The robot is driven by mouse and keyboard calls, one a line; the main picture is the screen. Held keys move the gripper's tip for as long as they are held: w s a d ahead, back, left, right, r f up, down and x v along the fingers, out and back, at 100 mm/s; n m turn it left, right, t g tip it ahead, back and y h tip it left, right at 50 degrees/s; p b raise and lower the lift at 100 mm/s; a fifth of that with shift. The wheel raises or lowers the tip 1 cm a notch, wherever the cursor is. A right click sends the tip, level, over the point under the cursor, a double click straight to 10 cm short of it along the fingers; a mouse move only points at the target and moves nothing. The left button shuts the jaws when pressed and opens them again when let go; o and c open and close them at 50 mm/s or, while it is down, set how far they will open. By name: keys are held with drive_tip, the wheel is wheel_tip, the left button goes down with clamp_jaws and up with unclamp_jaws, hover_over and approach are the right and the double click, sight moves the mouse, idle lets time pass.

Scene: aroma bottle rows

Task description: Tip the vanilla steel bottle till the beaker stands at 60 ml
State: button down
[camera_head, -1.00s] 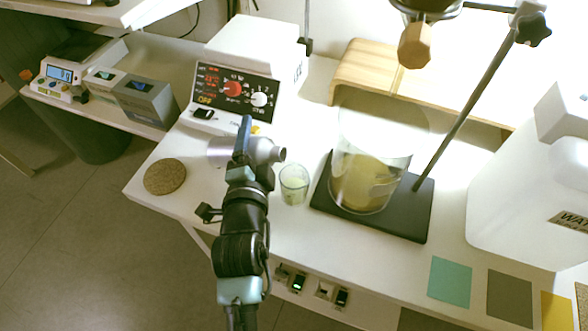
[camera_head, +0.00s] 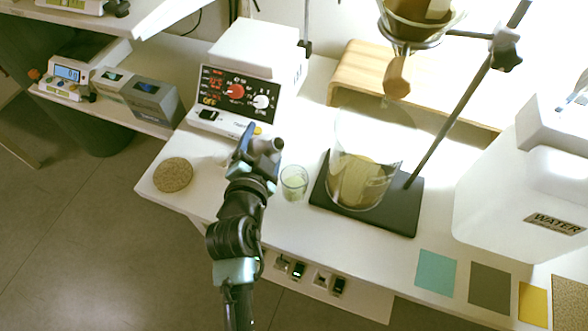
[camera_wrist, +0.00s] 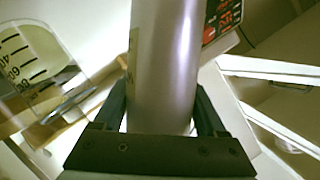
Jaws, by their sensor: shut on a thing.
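My gripper (camera_head: 250,155) is shut on the steel bottle (camera_wrist: 165,65), whose smooth silver body fills the middle of the wrist view between the fingers. In the head view the bottle's grey neck (camera_head: 266,147) shows above the gripper; most of the body is hidden by the gripper. The bottle is left of the small glass beaker (camera_head: 294,184) and apart from it. The beaker stands upright on the bench with pale greenish liquid in it; its level cannot be read there. A graduated glass (camera_wrist: 30,60) with black marks shows at left in the wrist view. No vanilla label is readable.
A hotplate-like control box (camera_head: 245,85) stands behind. A large glass vessel (camera_head: 365,170) with yellowish liquid is on a black stand base (camera_head: 405,215) to the right. A cork mat (camera_head: 173,175) lies at left, bare. A white water container (camera_head: 520,200) is at far right.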

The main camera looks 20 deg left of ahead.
drive_tip(key=n+h, duration=0.1)
drive_tip(key=a+f+n, duration=0.1)
drive_tip(key=n, duration=0.1)
drive_tip(key=shift+a+h, duration=0.25)
drive_tip(key=shift+h, duration=0.15)
drive_tip(key=shift+w+a+f+n+g+h+b, duration=0.15)
drive_tip(key=shift+f+n+h, duration=0.1)
drive_tip(key=shift+n+h, duration=0.3)
drive_tip(key=shift+s+a+f+n+g+h+b, duration=0.15)
drive_tip(key=shift+f+n+h, duration=0.15)
drive_tip(key=shift+n, duration=0.35)
drive_tip(key=shift+w, duration=0.1)
drive_tip(key=shift+r, duration=0.1)
drive_tip(key=a+r+p, duration=0.1)
drive_tip(key=a+r, duration=0.4)
drive_tip(key=shift+p, duration=0.3)
